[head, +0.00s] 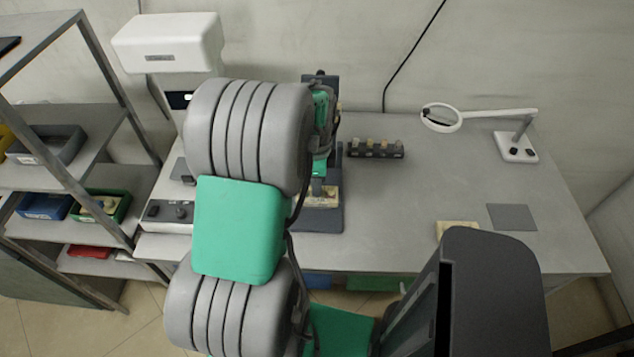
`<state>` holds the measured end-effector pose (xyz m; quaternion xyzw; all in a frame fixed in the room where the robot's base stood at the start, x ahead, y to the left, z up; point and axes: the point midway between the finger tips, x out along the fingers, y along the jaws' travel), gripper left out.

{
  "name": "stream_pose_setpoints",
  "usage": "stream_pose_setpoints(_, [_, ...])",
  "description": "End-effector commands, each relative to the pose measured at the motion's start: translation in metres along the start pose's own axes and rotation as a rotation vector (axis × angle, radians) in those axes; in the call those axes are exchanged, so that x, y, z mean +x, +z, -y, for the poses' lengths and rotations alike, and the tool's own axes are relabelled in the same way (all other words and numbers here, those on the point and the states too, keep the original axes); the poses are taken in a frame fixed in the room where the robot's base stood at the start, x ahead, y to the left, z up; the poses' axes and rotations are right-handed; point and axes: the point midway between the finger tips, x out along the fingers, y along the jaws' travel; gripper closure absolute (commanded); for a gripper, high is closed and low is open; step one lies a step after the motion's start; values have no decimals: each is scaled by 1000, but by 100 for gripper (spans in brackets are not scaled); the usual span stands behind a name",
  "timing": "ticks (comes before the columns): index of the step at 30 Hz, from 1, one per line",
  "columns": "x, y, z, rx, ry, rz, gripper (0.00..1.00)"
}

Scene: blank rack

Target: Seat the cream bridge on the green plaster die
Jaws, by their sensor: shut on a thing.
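My gripper (317,188) points down at the far end of my arm, in the middle of the head view, partly hidden by my own arm links. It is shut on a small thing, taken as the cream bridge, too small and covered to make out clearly. Just below and around the fingertips is a cream-tan piece (328,196) on a dark stand (318,218). I cannot tell whether the held thing touches it. I cannot make out the green plaster die apart from the green parts of my arm.
A dark rack (376,153) with several small tan and cream blanks stands right of the gripper. A cream block (457,228) lies at the table's front edge. A magnifier lamp (518,146) and grey mat (512,217) are at right. Shelves (70,185) with bins stand left. The table's middle right is clear.

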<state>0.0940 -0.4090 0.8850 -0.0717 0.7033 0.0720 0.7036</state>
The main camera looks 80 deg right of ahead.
Motion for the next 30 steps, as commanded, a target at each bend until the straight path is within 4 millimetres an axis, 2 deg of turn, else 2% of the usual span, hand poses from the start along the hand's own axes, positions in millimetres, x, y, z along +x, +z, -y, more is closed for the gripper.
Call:
stream_pose_setpoints(5, [6, 0, 0, 0, 1, 0, 100])
stream_pose_setpoints(6, [4, 0, 0, 0, 0, 0, 78])
stream_pose_setpoints(15, [4, 0, 0, 0, 0, 0, 55])
stream_pose_setpoints(23, [2, 0, 0, 0, -2, 0, 55])
stream_pose_setpoints(26, [-10, 0, 1, 0, -5, -1, 55])
stream_pose_setpoints(30, [-39, 0, 2, 0, -6, -1, 55])
